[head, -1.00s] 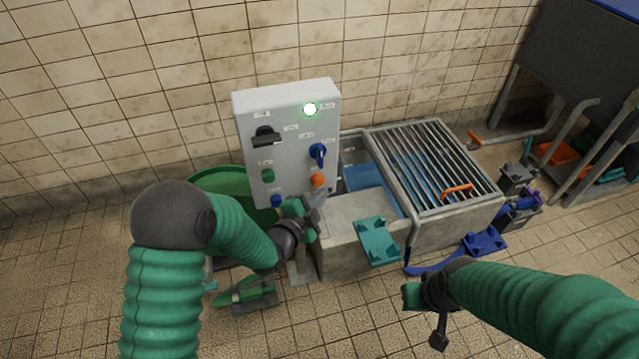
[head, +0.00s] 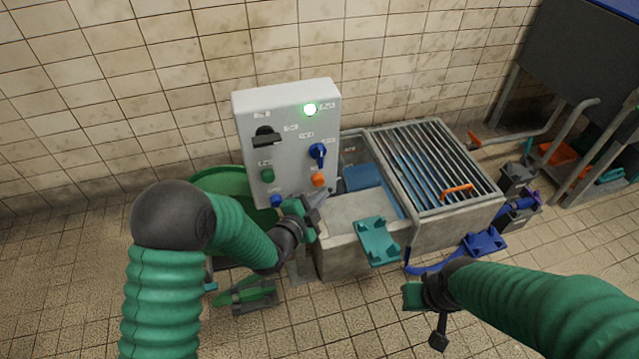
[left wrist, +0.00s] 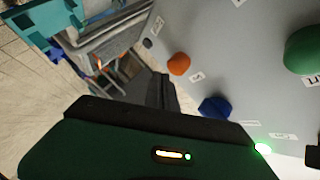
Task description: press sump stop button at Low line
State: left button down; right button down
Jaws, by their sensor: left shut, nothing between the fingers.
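The white control box (head: 288,100) stands against the tiled wall. It carries an orange button (head: 318,179), a green button (head: 267,175), a blue button (head: 277,201), a blue knob (head: 317,152), a black switch (head: 266,137) and a lit lamp (head: 310,109). Its labels are too small to read, so I cannot tell which is the sump stop. The left wrist view shows the orange button (left wrist: 179,64) apart from the fingers. My right gripper (head: 418,297) is low at right; its jaws are unclear.
A concrete sump (head: 345,262) with a metal grating (head: 432,165) stands right of the box. A teal bracket (head: 376,240) sits at its front edge. A green tub (head: 222,182) is behind my left arm. Blue parts (head: 484,243) lie on the floor at right.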

dwell(0.6)
pick_arm(q)
jog(key=shift+w+a+r, duration=0.1)
jog(key=shift+w+a, duration=0.05)
jog(key=shift+w, duration=0.2)
jog(key=shift+w+a, duration=0.2)
jog(key=shift+w, duration=0.3)
jog(key=shift+w+a, duration=0.15)
jog(key=shift+w, duration=0.3)
dwell(1.1)
jog(key=shift+s, duration=0.1)
jog(key=shift+s+d, duration=0.25)
jog(key=shift+s, duration=0.4)
jog(key=shift+s+d, duration=0.2)
jog(key=shift+s, duration=0.4)
jog(key=s, duration=0.1)
jog(key=s+d, duration=0.1)
jog(key=s, duration=0.2)
jog(key=shift+s+d, duration=0.3)
jog(key=shift+s, duration=0.1)
jog(key=shift+a, duration=0.1)
